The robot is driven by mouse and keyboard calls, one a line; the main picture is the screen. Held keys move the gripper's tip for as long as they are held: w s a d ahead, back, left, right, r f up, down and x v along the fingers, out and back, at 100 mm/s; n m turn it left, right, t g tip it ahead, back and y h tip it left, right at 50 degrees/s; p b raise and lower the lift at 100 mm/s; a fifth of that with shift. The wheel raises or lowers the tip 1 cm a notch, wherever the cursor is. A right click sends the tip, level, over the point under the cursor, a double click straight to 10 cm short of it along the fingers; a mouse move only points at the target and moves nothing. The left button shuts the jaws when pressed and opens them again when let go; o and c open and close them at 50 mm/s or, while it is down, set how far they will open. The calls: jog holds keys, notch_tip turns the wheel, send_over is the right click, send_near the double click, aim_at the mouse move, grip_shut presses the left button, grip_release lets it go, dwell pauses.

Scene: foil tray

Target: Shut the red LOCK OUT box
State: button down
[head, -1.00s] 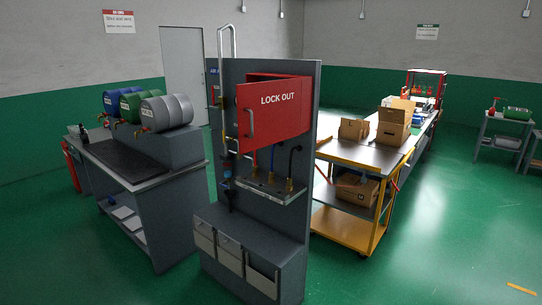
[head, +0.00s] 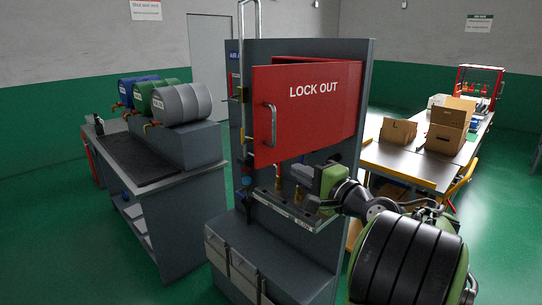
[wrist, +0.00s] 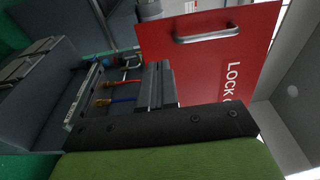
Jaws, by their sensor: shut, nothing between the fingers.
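The red LOCK OUT box (head: 350,68) is mounted on a grey upright panel. Its red door (head: 315,105) stands open, swung out from the panel, with its free edge and metal handle (head: 272,125) at the left. My gripper (head: 302,172) is just below the door's lower edge, in front of the small shelf, and is shut and empty. In the wrist view the dark fingers (wrist: 155,85) lie together, with the door (wrist: 225,50) and its handle (wrist: 207,34) beyond them. The fingers appear apart from the door. The box's inside is mostly hidden by the door.
A small shelf (head: 290,212) with hose fittings juts from the panel below the box. Grey bins (head: 235,265) sit lower down. A bench with drums (head: 183,103) stands left, and a yellow-framed cart (head: 410,165) with cartons right. Green floor is open at the far right.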

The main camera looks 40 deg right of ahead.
aim_at(265, 152)
jog(key=w, duration=0.3)
jog(key=w+d+p, duration=0.1)
jog(key=w, duration=0.7)
jog(key=shift+d, duration=0.15)
jog(key=shift+p, duration=0.3)
